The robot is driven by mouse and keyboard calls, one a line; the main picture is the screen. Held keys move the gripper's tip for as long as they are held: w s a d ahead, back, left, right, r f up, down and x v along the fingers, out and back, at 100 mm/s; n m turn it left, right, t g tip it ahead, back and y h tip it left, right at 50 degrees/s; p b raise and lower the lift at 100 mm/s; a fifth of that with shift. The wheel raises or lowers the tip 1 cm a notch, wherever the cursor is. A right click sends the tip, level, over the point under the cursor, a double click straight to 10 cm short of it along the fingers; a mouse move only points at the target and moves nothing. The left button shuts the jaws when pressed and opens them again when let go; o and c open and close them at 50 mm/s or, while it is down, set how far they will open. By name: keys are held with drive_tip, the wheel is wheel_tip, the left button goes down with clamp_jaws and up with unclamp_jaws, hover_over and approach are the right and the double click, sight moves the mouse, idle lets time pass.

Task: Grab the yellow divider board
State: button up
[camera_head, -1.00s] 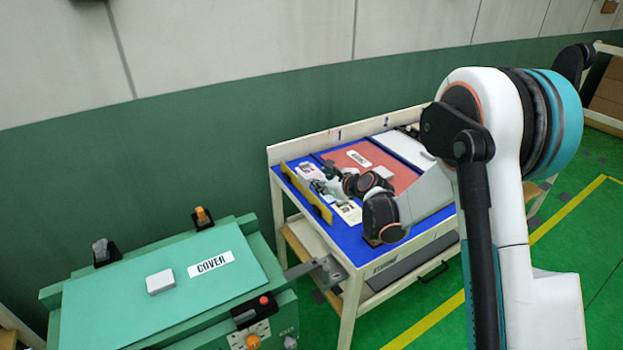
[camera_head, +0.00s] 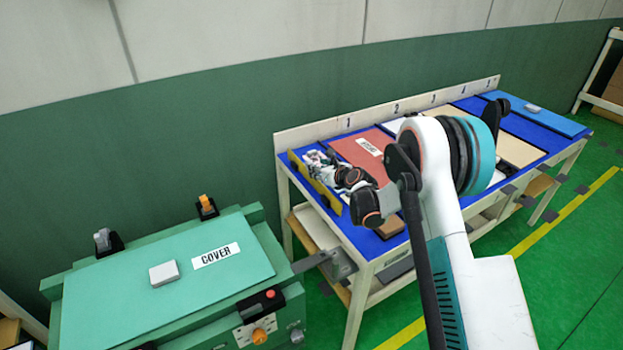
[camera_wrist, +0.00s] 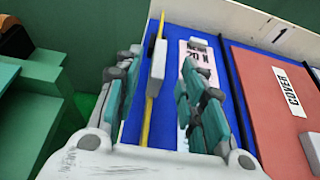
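The yellow divider board (camera_head: 317,182) stands on edge at the left end of the blue tabletop in the head view. In the wrist view its thin yellow edge (camera_wrist: 147,108) runs between the fingers, with a light grey block (camera_wrist: 157,68) against its upper part. My gripper (camera_wrist: 160,92) is open, one finger on each side of the board in the picture, with visible gaps to both. Whether the fingertips reach down past its top edge I cannot tell. In the head view my gripper (camera_head: 322,166) is small and partly overlaps the board.
A red cover panel (camera_head: 360,148) lies right of the board, with a white label card (camera_wrist: 196,62) between them. The blue-topped table (camera_head: 386,243) runs right with more panels. A green case (camera_head: 130,255) marked COVER stands at left. A wall is behind.

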drive_tip(key=shift+r+b+x, duration=0.15)
drive_tip(key=shift+b+x, duration=0.35)
drive_tip(key=shift+x, duration=0.8)
drive_tip(key=shift+r+b+x, duration=0.1)
drive_tip(key=shift+b+x, duration=0.4)
drive_tip(key=shift+x, duration=0.85)
drive_tip(key=shift+a+r, duration=0.1)
drive_tip(key=shift+a, duration=0.05)
drive_tip(key=shift+c, duration=0.6)
clamp_jaws()
